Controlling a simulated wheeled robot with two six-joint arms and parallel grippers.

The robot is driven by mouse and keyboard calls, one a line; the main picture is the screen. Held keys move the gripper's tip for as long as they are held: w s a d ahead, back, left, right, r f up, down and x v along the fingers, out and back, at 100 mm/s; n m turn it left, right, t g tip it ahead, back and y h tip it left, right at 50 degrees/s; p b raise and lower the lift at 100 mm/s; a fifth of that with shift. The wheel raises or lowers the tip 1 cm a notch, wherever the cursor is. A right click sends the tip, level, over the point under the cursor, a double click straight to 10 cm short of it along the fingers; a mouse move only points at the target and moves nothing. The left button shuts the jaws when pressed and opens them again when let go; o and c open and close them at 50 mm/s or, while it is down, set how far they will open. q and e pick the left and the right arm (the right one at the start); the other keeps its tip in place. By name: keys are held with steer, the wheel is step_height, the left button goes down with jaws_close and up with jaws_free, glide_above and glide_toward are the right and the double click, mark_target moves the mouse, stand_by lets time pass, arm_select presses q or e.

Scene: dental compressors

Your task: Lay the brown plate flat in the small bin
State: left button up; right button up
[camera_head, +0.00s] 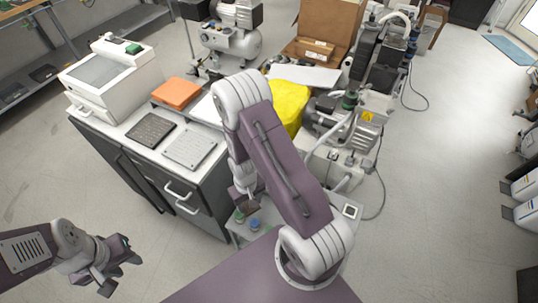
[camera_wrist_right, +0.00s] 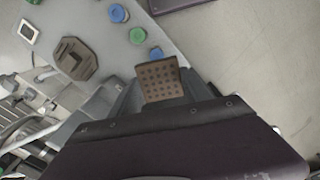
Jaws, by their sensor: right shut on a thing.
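The brown plate (camera_wrist_right: 160,82), a small rectangle with rows of dark holes, sits between the fingers of my right gripper (camera_wrist_right: 158,92), which is shut on it. It is held over a grey surface (camera_wrist_right: 185,38). In the head view the brown plate (camera_head: 247,204) shows small and dark beside my right arm, which hides most of that gripper. My left gripper (camera_head: 112,270) is open and empty over the floor at lower left. I cannot clearly make out the small bin; a small white-rimmed square (camera_head: 350,210) on the grey surface may be it, but I cannot tell.
Blue (camera_head: 254,224) and green (camera_head: 239,217) round caps stand on the grey surface near the plate. An octagonal brown-grey piece (camera_wrist_right: 75,62) lies nearby. A cabinet with flat trays (camera_head: 190,147) stands behind at left, compressor machinery (camera_head: 350,135) behind at right.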

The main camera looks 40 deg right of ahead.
steer(key=w+d+f+m+b, duration=0.6)
steer(key=w+d+f+b, duration=0.2)
steer(key=w+d+b, duration=0.15)
steer(key=w+d+f+m+b, duration=0.1)
steer(key=w+d+m+b, duration=0.15)
steer(key=d, duration=0.35)
steer(key=w+d+m+b, duration=0.1)
steer(key=d+m+b, duration=0.3)
steer(key=d, duration=0.1)
step_height(320, 180, down, 15)
steer(key=b, duration=1.4)
steer(key=shift+w+d+r+b, duration=0.1)
steer(key=shift+r+b, duration=0.05)
steer(key=shift+b, duration=0.15)
steer(key=shift+f, duration=0.35)
steer(key=shift+r+p, duration=0.1)
steer(key=shift+p, duration=0.5)
